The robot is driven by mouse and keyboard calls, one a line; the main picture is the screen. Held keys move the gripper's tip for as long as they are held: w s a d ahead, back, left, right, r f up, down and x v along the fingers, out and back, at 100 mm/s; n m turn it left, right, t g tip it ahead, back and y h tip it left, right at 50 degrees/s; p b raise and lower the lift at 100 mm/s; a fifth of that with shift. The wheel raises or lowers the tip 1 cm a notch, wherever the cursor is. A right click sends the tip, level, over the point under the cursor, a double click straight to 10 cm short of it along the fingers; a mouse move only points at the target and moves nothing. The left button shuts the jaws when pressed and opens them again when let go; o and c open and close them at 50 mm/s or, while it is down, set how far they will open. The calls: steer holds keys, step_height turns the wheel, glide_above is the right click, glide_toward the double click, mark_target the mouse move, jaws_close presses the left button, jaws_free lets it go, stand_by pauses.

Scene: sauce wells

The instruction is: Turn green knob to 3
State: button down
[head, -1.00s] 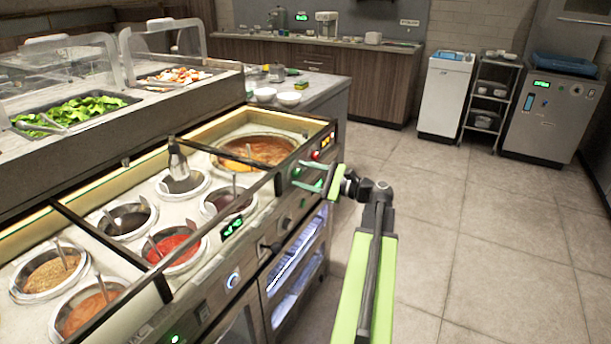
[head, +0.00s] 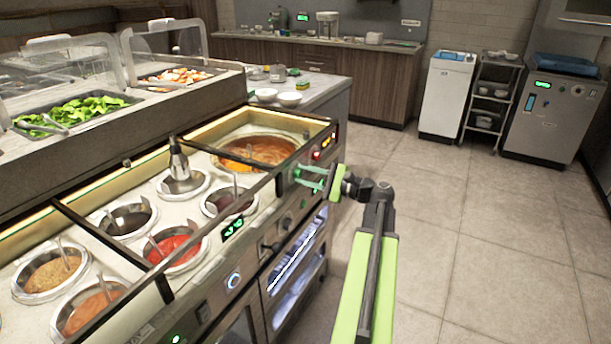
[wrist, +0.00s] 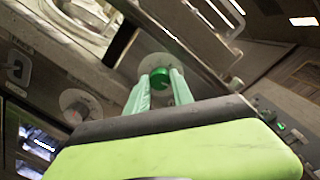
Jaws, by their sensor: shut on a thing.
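The green knob (wrist: 158,80) sits on a pale round dial on the front panel of the sauce well counter. In the wrist view my gripper (wrist: 160,88) has its two pale green fingers on either side of the knob, shut on it. In the head view my gripper (head: 312,180) reaches the counter's front panel at the right end, and the knob itself is hard to make out behind the fingers. The numbers on the dial are too small to read.
A second knob (wrist: 77,104) with a red mark is on the same panel. The counter (head: 150,262) holds several round sauce wells and a large soup pot (head: 262,150). The tiled floor (head: 480,230) to the right is clear.

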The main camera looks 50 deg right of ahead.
steer(key=n, duration=0.7)
steer(key=shift+p, duration=0.4)
steer(key=n, duration=0.3)
steer(key=shift+h, duration=0.3)
steer(key=shift+n+g, duration=0.3)
steer(key=shift+n, duration=1.6)
steer(key=c, duration=1.1)
jaws_free()
